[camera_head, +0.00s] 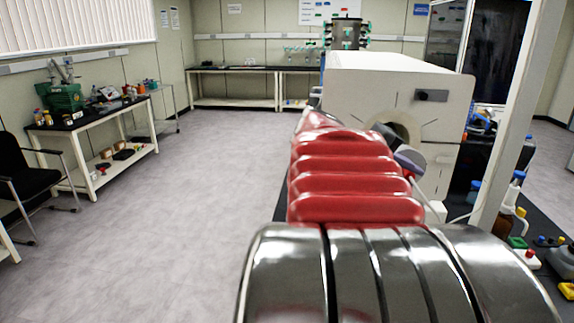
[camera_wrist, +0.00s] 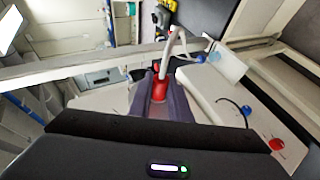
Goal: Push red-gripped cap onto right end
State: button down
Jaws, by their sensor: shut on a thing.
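In the wrist view my gripper (camera_wrist: 162,98) is shut on a red grip (camera_wrist: 158,88) that sits between its two grey-purple fingers. A pale bent rod (camera_wrist: 174,48) rises from behind the grip; I cannot tell whether it is joined to it. The cap's body and its contact face are not clear in the wrist view. In the head view my arm hides most of the work area. A dark grey cylindrical piece with a paler end (camera_head: 409,159) shows beside my arm, in front of a large white machine (camera_head: 395,82) with a round opening (camera_head: 396,133). The right end cannot be made out for certain.
A pale upright post (camera_head: 515,115) stands right of the machine. A dark bench (camera_head: 547,272) with several bottles lies at the lower right. A blue knob (camera_wrist: 246,110) and a red knob (camera_wrist: 277,144) show at right in the wrist view.

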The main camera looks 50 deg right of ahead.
jog(key=shift+w+d, duration=0.25)
jog(key=shift+d, duration=0.15)
jog(key=shift+w+d, duration=0.15)
jog(key=shift+d, duration=0.15)
jog(key=shift+w+d, duration=0.2)
jog(key=shift+d, duration=0.1)
jog(key=shift+w+d, duration=0.15)
jog(key=shift+d, duration=0.1)
jog(key=c, duration=1.6)
grip_release()
jog(key=shift+o, duration=0.2)
